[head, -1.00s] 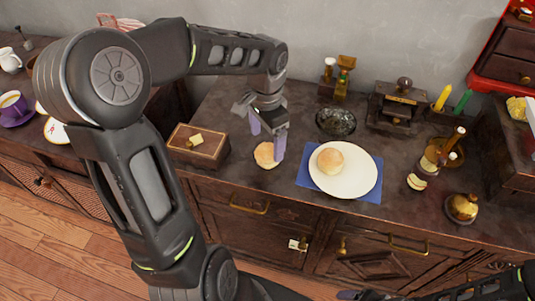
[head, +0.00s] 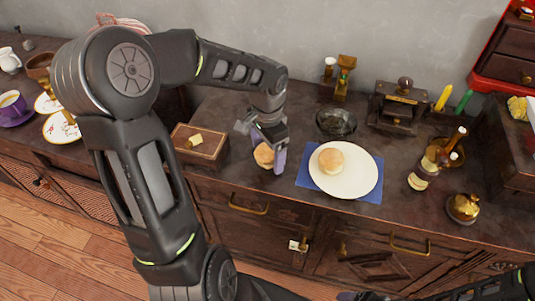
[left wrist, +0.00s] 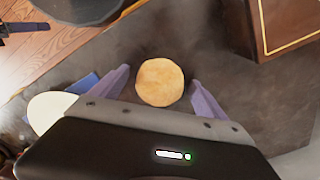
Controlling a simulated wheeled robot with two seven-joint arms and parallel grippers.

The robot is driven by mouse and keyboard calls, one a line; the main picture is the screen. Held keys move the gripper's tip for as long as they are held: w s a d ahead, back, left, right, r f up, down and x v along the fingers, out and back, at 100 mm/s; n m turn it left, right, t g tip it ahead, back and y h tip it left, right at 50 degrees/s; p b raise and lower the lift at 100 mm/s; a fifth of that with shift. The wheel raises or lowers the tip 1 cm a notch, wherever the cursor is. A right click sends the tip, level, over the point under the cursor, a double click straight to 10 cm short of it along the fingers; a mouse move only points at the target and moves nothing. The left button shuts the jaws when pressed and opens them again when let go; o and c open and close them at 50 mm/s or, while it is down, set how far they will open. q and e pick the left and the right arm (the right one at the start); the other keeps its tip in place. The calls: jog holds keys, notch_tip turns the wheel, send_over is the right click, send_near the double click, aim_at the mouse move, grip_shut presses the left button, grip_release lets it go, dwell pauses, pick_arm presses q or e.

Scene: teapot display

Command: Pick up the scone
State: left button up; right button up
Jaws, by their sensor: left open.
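A round golden scone (head: 264,155) sits on the dark countertop, left of the white plate. In the left wrist view the scone (left wrist: 160,82) lies between the two purple fingers, with a gap on each side. My left gripper (head: 269,152) is open, with its fingers down on either side of the scone; the gripper also shows in the left wrist view (left wrist: 159,84). A second, similar round bun (head: 331,160) rests on the plate. Only part of my right arm shows at the bottom right edge, and its jaw state is unclear.
The white plate (head: 352,182) on a blue napkin (head: 309,182) stands close to the right of the gripper. A wooden box (head: 198,146) is close on the left. A dark bowl (head: 336,122) is behind. A bottle (head: 420,176) and brass pot (head: 463,207) stand further right.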

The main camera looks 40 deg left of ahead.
aim_at(267, 149)
pick_arm(q)
jog(key=shift+c, duration=0.5)
jog(key=c, duration=1.4)
jog(key=shift+o, duration=0.2)
notch_tip(267, 149, up, 10)
jog(key=shift+p, duration=0.7)
